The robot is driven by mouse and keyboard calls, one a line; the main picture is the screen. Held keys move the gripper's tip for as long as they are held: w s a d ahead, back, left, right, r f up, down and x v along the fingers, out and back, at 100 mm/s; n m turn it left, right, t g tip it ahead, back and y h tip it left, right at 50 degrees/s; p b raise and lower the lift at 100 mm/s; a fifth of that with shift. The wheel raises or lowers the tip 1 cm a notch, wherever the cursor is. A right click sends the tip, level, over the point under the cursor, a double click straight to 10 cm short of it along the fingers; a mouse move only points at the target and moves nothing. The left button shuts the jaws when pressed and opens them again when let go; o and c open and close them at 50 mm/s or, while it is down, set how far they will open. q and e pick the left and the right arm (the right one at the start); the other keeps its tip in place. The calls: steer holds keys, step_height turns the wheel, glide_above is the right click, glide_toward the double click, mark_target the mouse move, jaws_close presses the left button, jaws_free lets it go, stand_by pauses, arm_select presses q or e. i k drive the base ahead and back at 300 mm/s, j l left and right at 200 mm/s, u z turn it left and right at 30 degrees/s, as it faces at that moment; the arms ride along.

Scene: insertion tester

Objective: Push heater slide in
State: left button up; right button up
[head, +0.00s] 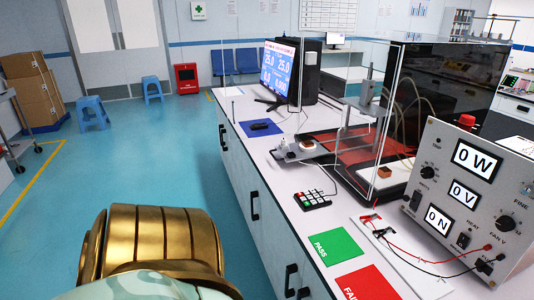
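The tester has clear panels, a metal upright and a reddish base plate. A second small brown block (387,171) sits on a white pad farther right, behind the clear panel. Neither of my grippers is in view. A gold-coloured link of mine fills the lower left, well apart from the slide.
On the white bench stand a monitor (279,70), a keypad (312,200), a green PASS mat (338,246), a red FAIL mat (367,284) and a meter box (463,195) with red and black leads. Blue floor to the left is mostly clear, with blue stools (91,112) farther back.

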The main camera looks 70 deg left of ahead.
mark_target(305, 149)
steer(key=u, duration=1.95)
